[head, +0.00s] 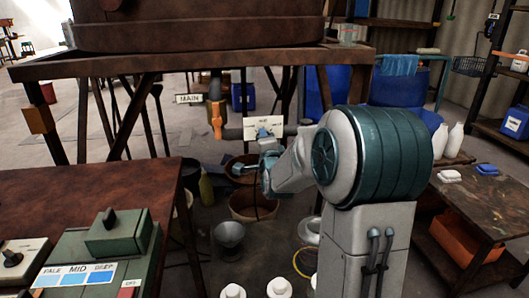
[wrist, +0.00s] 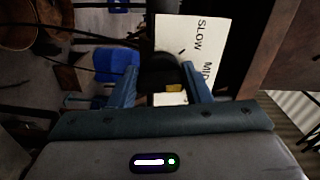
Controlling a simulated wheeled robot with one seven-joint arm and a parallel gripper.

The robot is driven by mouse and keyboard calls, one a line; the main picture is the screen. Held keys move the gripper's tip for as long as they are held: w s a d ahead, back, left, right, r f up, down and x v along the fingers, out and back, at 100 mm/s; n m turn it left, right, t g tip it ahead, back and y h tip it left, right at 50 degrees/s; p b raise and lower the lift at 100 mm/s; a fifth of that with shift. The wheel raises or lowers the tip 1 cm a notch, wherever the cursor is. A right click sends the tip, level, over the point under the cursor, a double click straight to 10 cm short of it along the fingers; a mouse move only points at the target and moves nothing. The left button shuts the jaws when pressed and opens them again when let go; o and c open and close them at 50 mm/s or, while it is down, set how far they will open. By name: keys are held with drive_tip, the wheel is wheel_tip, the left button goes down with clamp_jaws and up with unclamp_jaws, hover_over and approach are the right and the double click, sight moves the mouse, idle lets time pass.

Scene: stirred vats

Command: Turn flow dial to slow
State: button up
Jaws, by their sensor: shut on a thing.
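The flow dial is a dark knob (wrist: 160,72) on a white plate (wrist: 196,30) lettered SLOW and MID, which appears turned sideways in the wrist view. A small yellow mark shows at the knob's lower right edge. My gripper (wrist: 161,70) has its two blue fingers on either side of the knob and is shut on it. In the head view the plate (head: 252,122) is on the pipe under the vat, and my gripper (head: 264,134) reaches it from below. The knob is hidden there by the fingers. The rest of the plate's lettering is cut off or covered.
The rusty vat (head: 200,30) stands on a steel frame above the pipe. An orange valve (head: 217,120) and a MAIN sign (head: 189,98) are left of the plate. A rusty bench with a green control box (head: 100,255) is at left. A wooden table (head: 480,200) is at right.

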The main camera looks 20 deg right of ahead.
drive_tip(key=n+b, duration=0.3)
drive_tip(key=shift+a+f+n, duration=0.1)
drive_tip(key=shift+f+n, duration=0.2)
drive_tip(key=shift+f, duration=0.05)
drive_tip(key=shift+r+n+b, duration=0.1)
drive_tip(key=shift+n+b, duration=1.6)
drive_tip(key=shift+n, duration=0.2)
drive_tip(key=o, duration=1)
drive_tip(key=shift+s+r, duration=0.1)
drive_tip(key=shift+s, duration=0.05)
drive_tip(key=shift+s+a+p, duration=0.35)
drive_tip(key=shift+s+a, duration=0.1)
drive_tip(key=shift+s, duration=1.8)
drive_tip(key=shift+s+a+p, duration=0.3)
drive_tip(key=shift+s+a, duration=0.1)
drive_tip(key=shift+s, duration=1.8)
drive_tip(key=shift+s+a+p, duration=0.35)
drive_tip(key=shift+s+a, duration=0.1)
drive_tip(key=shift+s, duration=1.8)
